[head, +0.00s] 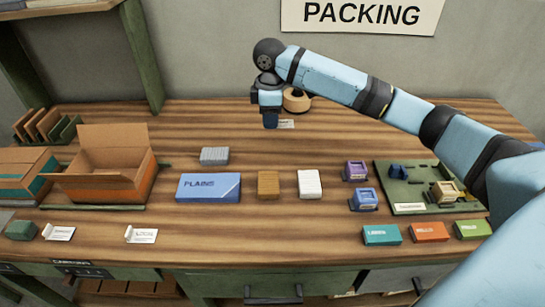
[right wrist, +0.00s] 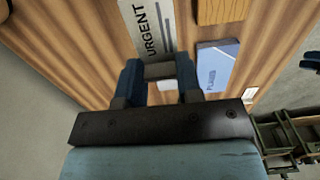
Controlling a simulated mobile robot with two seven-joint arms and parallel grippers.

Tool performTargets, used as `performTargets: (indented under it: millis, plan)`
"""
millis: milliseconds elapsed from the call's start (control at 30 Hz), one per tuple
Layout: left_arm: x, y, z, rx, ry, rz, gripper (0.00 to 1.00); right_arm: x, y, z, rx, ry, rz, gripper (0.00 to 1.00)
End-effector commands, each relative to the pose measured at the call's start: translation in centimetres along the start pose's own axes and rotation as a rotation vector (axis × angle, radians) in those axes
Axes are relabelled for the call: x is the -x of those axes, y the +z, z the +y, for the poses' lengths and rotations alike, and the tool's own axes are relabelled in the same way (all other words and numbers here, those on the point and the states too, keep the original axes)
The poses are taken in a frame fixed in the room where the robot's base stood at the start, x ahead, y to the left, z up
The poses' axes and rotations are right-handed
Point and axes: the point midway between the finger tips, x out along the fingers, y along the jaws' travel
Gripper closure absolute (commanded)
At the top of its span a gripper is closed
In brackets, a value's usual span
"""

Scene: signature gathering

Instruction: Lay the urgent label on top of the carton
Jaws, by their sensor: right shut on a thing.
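My right gripper (head: 271,124) is at the back middle of the table, pointing down. In the right wrist view its blue fingers (right wrist: 159,80) are closed on a grey piece at the lower end of the white urgent label (right wrist: 148,28). In the head view a small part of the label (head: 287,124) shows beside the fingertips. I cannot tell its height above the wood. An open brown carton (head: 103,180) with raised flaps stands at the left. A carton with a teal band (head: 22,180) is at the far left edge, partly cut off. My left gripper is out of view.
A tape roll (head: 296,100) stands just behind my right gripper. A blue box (head: 208,187), a grey block (head: 214,155), a brown block (head: 268,185) and a white block (head: 310,183) lie mid-table. A green tray (head: 405,208) is at the right. Front middle wood is clear.

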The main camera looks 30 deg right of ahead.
Motion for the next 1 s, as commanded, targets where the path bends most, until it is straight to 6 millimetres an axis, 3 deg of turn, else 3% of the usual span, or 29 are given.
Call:
performTargets:
  millis: [100, 300, 567, 800, 1000]
  plan:
    - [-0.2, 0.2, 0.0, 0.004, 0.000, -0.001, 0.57, -3.4, 0.1, -0.1, -0.001, -0.002, -0.003, 0.89]
    - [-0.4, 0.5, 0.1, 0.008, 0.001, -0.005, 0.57, -7.2, 0.0, 0.0, -0.002, -0.001, -0.001, 0.89]
    - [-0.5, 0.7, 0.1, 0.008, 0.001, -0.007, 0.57, -9.0, 0.0, 0.0, -0.002, 0.000, -0.001, 0.89]
    - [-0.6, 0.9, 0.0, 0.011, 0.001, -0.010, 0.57, -13.1, 0.0, 0.0, -0.002, 0.000, -0.001, 0.89]
    - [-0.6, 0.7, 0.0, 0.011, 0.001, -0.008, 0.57, -13.7, 0.0, 0.0, -0.001, 0.002, 0.001, 0.89]
